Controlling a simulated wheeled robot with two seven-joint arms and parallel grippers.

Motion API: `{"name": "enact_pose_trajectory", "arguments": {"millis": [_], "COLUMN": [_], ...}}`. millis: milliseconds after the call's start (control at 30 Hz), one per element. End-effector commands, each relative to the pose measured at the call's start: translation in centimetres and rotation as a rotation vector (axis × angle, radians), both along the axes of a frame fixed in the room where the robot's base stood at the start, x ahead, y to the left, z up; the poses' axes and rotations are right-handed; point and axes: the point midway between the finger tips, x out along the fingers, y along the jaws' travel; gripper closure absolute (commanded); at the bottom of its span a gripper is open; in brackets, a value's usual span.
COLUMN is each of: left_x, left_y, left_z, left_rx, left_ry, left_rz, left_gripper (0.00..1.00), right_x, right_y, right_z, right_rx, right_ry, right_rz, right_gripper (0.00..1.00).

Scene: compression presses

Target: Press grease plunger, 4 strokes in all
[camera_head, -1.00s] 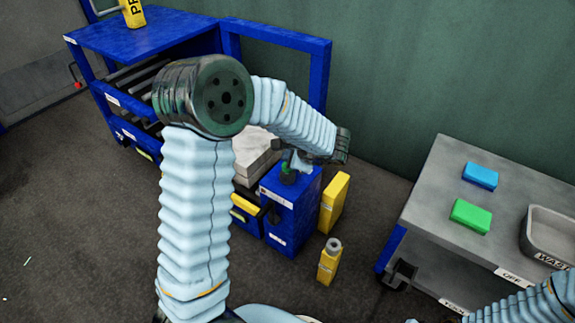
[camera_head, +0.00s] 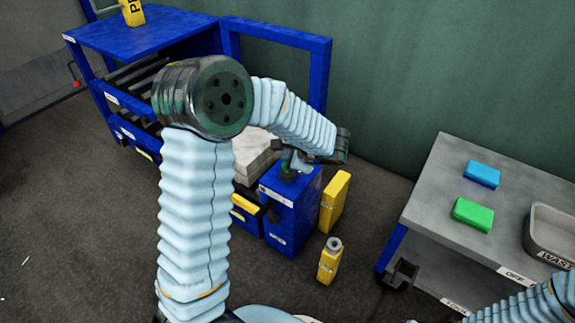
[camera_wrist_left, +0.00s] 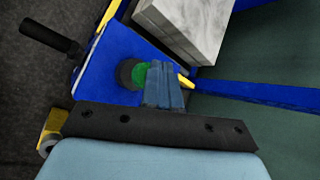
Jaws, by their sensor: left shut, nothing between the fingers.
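The grease plunger, with a green top and a dark round collar (camera_wrist_left: 126,73), stands on the top of a blue box (camera_head: 294,208) in the middle of the head view. My left gripper (camera_head: 291,164) reaches over the box from above, fingers pointing down. In the left wrist view its closed fingers (camera_wrist_left: 162,82) lie right beside the green top and partly cover it. They hold nothing. Whether they touch the plunger cannot be told. My right gripper is out of view; only part of that arm shows at the lower right.
A yellow container (camera_head: 334,200) and a yellow bottle (camera_head: 329,262) stand right of the box. A pale block (camera_head: 254,155) is behind my left arm. A blue bench (camera_head: 140,32) is at the back left. A grey cart (camera_head: 435,190) with sponges and a tray stands right.

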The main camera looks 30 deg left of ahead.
Motion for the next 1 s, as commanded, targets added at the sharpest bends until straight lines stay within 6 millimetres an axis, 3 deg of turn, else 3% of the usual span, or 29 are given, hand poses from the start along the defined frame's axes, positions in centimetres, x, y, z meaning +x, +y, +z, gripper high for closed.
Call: {"name": "enact_pose_trajectory", "arguments": {"millis": [1000], "left_x": [0.01], "left_y": [-0.02], "left_z": [-0.85], "left_rx": [0.0], "left_ry": [0.0], "left_rz": [0.0], "left_gripper": [1.0], "right_x": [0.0], "right_y": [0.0], "right_z": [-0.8], "right_rx": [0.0], "right_ry": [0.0], "right_rz": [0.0], "right_gripper": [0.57]}}
